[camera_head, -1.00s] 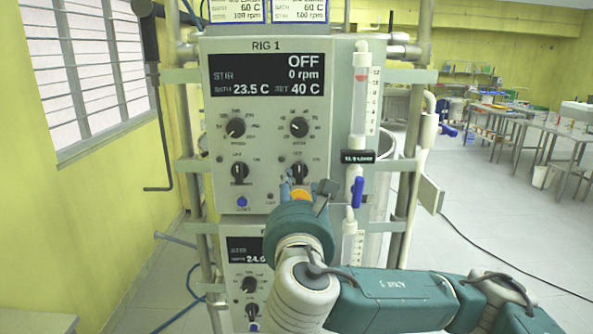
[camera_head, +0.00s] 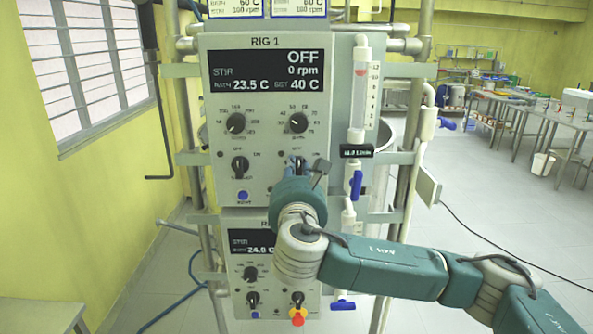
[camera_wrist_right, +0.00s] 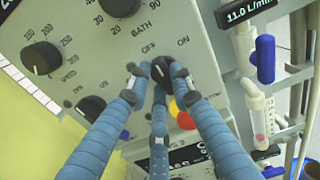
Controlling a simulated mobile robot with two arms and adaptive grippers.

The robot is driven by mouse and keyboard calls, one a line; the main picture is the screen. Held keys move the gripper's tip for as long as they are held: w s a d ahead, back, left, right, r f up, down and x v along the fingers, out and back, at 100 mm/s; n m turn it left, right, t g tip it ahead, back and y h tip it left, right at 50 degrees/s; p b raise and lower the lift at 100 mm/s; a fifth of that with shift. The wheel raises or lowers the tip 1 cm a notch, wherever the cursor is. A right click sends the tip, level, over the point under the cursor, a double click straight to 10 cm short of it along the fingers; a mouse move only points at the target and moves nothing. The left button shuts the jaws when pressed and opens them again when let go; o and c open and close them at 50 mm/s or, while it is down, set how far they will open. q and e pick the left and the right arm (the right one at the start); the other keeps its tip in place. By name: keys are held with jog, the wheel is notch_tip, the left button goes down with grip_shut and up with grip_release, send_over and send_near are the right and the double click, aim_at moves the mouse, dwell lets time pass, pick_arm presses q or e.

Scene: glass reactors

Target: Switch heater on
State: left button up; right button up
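The RIG 1 panel (camera_head: 218,180) faces me; its display (camera_head: 265,72) reads OFF, 0 rpm, bath 23.5 C and set 40 C. The black lower-right knob (camera_head: 298,162), marked OFF and ON, also shows in the right wrist view (camera_wrist_right: 161,70). My right gripper (camera_wrist_right: 157,78) has its blue fingers around this knob, spread apart with gaps beside it. Whether any fingertip touches it is unclear. In the head view the gripper is mostly hidden behind its own wrist. My left gripper is not in view.
A red-and-yellow button (camera_wrist_right: 180,112) sits just below the knob, partly behind the fingers. The lower-left knob (camera_head: 240,166), the bath knob (camera_head: 298,122) and a blue-handled flow valve (camera_head: 356,185) are close by. A second panel (camera_head: 238,295) is below.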

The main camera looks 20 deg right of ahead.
jog(key=shift+m, duration=0.3)
grip_shut()
jog(key=shift+f+m+b, duration=0.1)
jog(key=shift+m+b, duration=0.35)
jog(key=shift+m, duration=0.15)
jog(key=m+b, duration=0.1)
jog(key=m, duration=0.2)
jog(key=shift+d, duration=0.1)
jog(key=m+b, duration=0.1)
jog(key=m, duration=0.3)
jog(key=shift+d, duration=0.1)
jog(key=shift+s+d+m+b, duration=0.15)
jog(key=shift+m+b, duration=0.35)
jog(key=shift+m, duration=1)
jog(key=shift+r, duration=0.2)
